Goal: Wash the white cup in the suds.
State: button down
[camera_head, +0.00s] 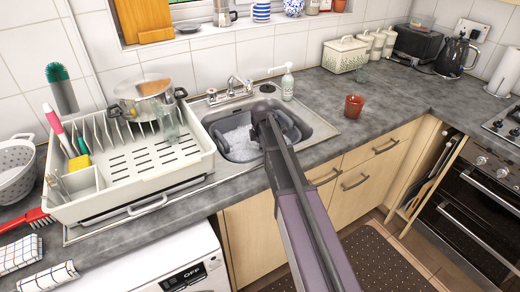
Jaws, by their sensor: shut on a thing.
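The metal sink (322,128) is set in the grey counter and holds white suds (238,141). My gripper (266,120) is down over the sink basin, at the end of my arm, which reaches in from the front. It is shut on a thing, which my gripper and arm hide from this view. The white cup is not plainly visible anywhere, on the counter or in the rack. How deep the jaws are in the suds cannot be told.
The tap (234,88) and a soap bottle (287,82) stand behind the basin. A white dish rack (130,165) with a steel pot (148,98) is at left. A red glass (354,107) stands at right, with free counter around it.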

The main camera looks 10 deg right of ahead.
notch_tip(320, 180, up, 15)
jog(key=p, duration=1.4)
jog(key=shift+p, duration=0.3)
jog(key=shift+s, duration=0.1)
dwell(0.7)
